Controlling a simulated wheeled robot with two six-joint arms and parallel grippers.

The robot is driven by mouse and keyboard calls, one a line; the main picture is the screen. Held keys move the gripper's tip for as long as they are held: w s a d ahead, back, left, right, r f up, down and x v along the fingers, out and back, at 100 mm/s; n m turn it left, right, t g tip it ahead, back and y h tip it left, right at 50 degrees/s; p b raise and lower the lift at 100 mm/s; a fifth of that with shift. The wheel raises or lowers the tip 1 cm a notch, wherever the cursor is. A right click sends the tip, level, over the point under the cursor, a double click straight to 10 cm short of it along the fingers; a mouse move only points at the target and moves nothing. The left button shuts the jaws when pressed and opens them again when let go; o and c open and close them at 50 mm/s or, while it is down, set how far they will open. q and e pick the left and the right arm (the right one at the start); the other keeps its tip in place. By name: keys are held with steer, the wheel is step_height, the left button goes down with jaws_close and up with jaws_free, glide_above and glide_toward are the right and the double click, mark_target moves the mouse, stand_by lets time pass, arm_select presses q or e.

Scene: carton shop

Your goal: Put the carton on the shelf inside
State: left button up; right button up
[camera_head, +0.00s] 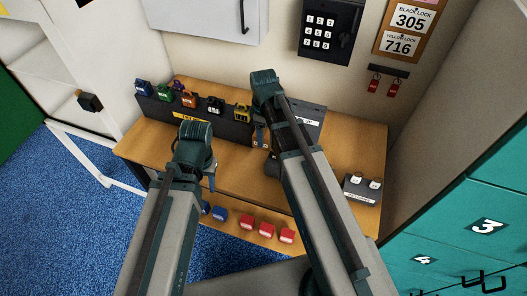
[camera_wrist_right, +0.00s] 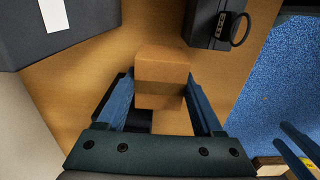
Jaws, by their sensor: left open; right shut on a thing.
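The carton (camera_wrist_right: 162,78) is a small plain brown box between the two blue fingers of my right gripper (camera_wrist_right: 168,100) in the right wrist view. The gripper is shut on it, over the wooden bench. In the head view my right gripper (camera_head: 260,136) is above the back middle of the bench, mostly hidden by its own arm. My left gripper (camera_head: 211,183) is open, over the left front part of the bench, with its fingers partly hidden by the wrist. A white unit with open shelves (camera_head: 33,47) stands at the far left. A closed white wall cabinet (camera_head: 195,18) hangs above the bench.
Several coloured padlocks (camera_head: 189,99) sit on a dark rack along the bench's back left. A dark box (camera_head: 311,118) is behind my right arm. Teal lockers (camera_head: 477,200) are further right. Red blocks (camera_head: 266,229) line the front.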

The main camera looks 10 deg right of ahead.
arm_select(q)
steer(key=shift+f, duration=0.45)
arm_select(e)
steer(key=shift+f, duration=0.45)
arm_select(q)
step_height(320, 180, down, 4)
steer(key=b, duration=0.4)
steer(key=shift+f, duration=0.15)
arm_select(e)
step_height(320, 180, down, 4)
steer(key=shift+f, duration=0.2)
steer(key=shift+f+b, duration=0.2)
steer(key=shift+b, duration=0.25)
arm_select(q)
steer(key=shift+f, duration=0.15)
arm_select(e)
steer(key=o, duration=1.4)
steer(key=shift+r, duration=0.1)
steer(key=shift+c, duration=0.2)
steer(key=shift+r, duration=0.1)
arm_select(q)
step_height(320, 180, up, 12)
steer(key=p, duration=1.2)
steer(key=shift+r+p, duration=0.2)
steer(key=shift+p, duration=0.1)
arm_select(e)
step_height(320, 180, up, 12)
steer(key=shift+r, duration=0.1)
